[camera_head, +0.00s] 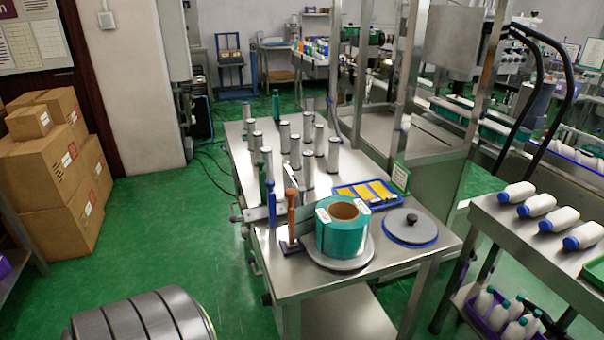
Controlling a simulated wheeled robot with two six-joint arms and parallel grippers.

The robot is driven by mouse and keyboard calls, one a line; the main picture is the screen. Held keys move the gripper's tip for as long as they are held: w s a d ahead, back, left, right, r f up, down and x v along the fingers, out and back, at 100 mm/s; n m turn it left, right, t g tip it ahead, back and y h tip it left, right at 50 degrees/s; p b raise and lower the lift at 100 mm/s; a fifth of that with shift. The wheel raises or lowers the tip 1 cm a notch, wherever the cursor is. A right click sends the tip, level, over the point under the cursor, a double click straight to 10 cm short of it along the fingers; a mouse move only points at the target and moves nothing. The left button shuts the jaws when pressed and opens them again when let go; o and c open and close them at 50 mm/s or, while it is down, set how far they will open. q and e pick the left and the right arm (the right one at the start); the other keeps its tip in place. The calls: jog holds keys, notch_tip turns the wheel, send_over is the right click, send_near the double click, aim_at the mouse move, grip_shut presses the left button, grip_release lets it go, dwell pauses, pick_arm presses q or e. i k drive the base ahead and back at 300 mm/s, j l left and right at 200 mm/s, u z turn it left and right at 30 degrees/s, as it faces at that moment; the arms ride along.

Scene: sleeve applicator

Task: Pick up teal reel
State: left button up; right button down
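The teal reel (342,240) is a wide roll of shiny teal film around a brown cardboard core. It lies flat, with its core opening upward, on a round grey plate (340,264) at the near end of the steel table. Small white patches show on its upper rim at the left and right. Neither of my grippers shows in the head view, and nothing is seen holding the reel.
Left of the reel stand an orange-handled tool (291,215) and a blue-handled tool (271,203). A round grey disc with a black knob (411,226) lies to its right. A blue tray (366,193) and several upright metal cylinders (295,152) stand behind. Capped white bottles (537,204) lie on the right table (500,230).

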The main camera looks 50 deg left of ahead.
aim_at(342, 223)
jog(key=u, duration=1.35)
